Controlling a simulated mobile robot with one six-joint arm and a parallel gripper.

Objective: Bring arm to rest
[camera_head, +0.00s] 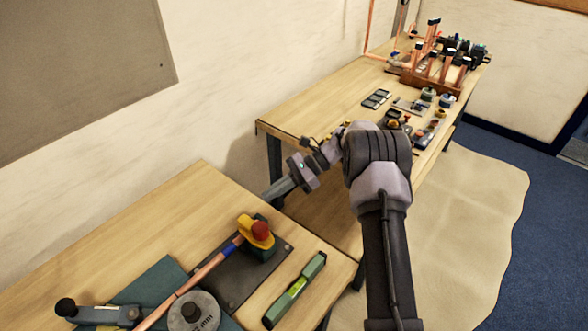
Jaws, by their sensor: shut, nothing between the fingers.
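My arm (387,240) rises from the bottom of the head view and bends over the gap between the two wooden benches. Its wrist (303,172) reaches left from the bend. My gripper (270,196) is at the end, shut and empty, pointing down and left. It appears near the back right corner of the near bench, beyond the yellow and red fixture. It does not appear to touch anything. Its exact height above the bench is hard to tell.
The near bench (150,225) carries a yellow clamp with a red knob (260,232), a copper pipe (190,283), a green level (295,290) and a round gauge (193,312). The far bench (320,100) holds a copper manifold (435,70) and several small parts. Blue floor (560,220) lies right.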

